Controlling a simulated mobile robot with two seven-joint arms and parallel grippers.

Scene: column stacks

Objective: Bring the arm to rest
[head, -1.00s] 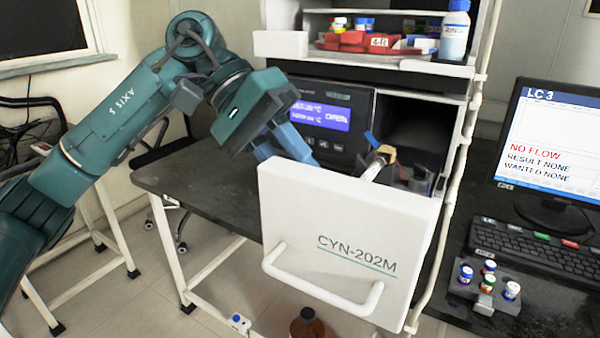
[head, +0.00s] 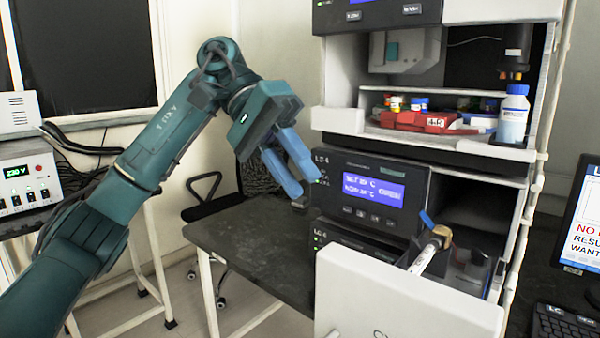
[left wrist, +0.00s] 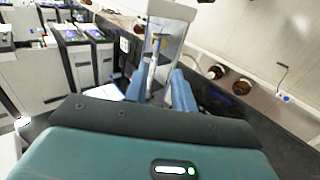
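My left arm reaches in from the left in the head view. Its left gripper (head: 302,184) has two blue fingers with a gap between them. It is open and empty, in front of the left side of the LC-4 unit (head: 370,190). In the left wrist view the two fingers of the gripper (left wrist: 160,90) stand apart with nothing held between them. A white column (head: 424,260) with a tan end fitting sits tilted behind the open white door (head: 410,290), apart from the gripper. My right gripper is in neither view.
A dark bench top (head: 255,245) lies below the gripper. A shelf above holds a red tray (head: 415,121) with vials and a blue-capped bottle (head: 513,115). A power supply (head: 25,180) stands at the far left. A monitor (head: 585,225) is at the right.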

